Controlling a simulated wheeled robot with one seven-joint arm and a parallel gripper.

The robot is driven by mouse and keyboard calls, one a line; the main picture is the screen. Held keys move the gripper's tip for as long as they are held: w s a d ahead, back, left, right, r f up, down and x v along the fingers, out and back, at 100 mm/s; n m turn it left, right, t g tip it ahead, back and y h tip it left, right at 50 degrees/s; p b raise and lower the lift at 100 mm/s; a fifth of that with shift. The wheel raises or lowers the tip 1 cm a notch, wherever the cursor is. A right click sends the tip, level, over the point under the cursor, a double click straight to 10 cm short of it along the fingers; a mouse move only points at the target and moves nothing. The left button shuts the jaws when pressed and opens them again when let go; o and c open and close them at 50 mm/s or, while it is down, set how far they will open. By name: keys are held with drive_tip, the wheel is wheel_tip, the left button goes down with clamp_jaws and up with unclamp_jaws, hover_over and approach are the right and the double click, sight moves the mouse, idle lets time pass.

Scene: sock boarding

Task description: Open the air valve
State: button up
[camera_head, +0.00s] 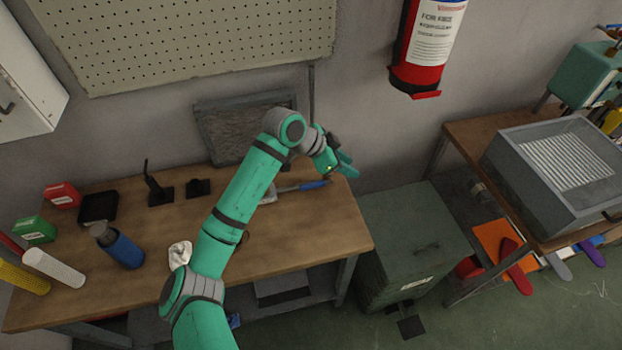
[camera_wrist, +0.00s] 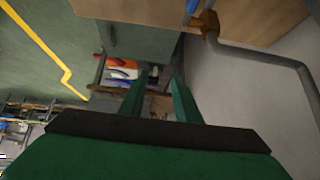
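My gripper (camera_head: 345,161) is above the right end of the wooden bench, close to the wall. In the wrist view its two green fingers (camera_wrist: 161,84) stand apart with nothing held between them. A thin grey pipe (camera_head: 311,95) runs down the wall behind my gripper; in the wrist view the pipe (camera_wrist: 265,56) bends and ends at a brownish fitting (camera_wrist: 207,22), which looks like the valve body. A blue piece (camera_wrist: 192,7) shows beside the fitting, cut by the top edge; I cannot tell whether it is the valve's lever. My fingers are apart from the fitting.
A blue-handled tool (camera_head: 313,185) lies on the bench (camera_head: 300,235) below my gripper. A green cabinet (camera_head: 405,240) stands right of the bench. A fire extinguisher (camera_head: 425,45) hangs on the wall; a grey box (camera_head: 560,180) sits farther right.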

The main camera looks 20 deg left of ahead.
sight(311, 183)
drive_tip(key=s+a+r+g+y, duration=0.1)
drive_tip(key=s+a, duration=0.2)
drive_tip(key=a, duration=0.4)
drive_tip(key=s+a+r+g+y, duration=0.1)
drive_tip(key=s+a+g+y, duration=0.15)
drive_tip(key=a, duration=0.35)
drive_tip(key=shift+t+h, duration=0.35)
drive_tip(key=x, duration=1)
drive_tip(key=shift+w+d, duration=0.1)
drive_tip(key=shift+w, duration=0.05)
clamp_jaws()
